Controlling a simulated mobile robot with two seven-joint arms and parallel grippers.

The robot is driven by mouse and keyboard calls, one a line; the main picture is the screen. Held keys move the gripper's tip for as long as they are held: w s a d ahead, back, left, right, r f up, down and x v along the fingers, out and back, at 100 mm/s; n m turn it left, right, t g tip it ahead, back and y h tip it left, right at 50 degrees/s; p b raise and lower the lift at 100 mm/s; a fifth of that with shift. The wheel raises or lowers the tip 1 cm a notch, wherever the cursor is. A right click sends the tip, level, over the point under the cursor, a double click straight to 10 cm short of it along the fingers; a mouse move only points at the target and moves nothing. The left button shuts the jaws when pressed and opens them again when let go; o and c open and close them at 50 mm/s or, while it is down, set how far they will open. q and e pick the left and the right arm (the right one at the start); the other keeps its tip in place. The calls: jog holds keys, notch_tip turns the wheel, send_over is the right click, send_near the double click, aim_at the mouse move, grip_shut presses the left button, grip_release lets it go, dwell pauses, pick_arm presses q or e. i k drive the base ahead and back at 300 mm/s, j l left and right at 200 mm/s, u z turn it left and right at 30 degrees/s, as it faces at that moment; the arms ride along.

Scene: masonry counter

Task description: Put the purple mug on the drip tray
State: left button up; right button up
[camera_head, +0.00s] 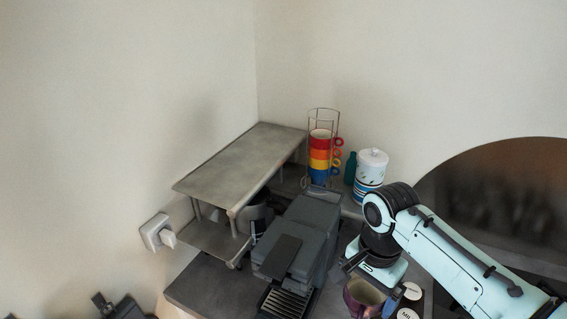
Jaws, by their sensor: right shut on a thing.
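The purple mug (361,297) is at the bottom of the head view, right of the coffee machine, with its pale inside facing up. My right gripper (374,288) comes in from the right and is shut on the mug; the fingertips are partly hidden. The drip tray (285,304) is the slatted grille at the front foot of the dark grey coffee machine (299,240), just left of the mug. Its lower end is cut off by the frame. My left gripper (116,305) shows only as dark parts at the bottom left, and its jaws are unclear.
A rack of stacked colored mugs (320,155) and a white lidded canister (371,172) stand behind. A grey two-tier shelf (235,165) is left of the machine. Round-lidded containers (411,291) stand close to the right of the purple mug.

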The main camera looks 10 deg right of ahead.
aim_at(292, 299)
jog(key=k, duration=1)
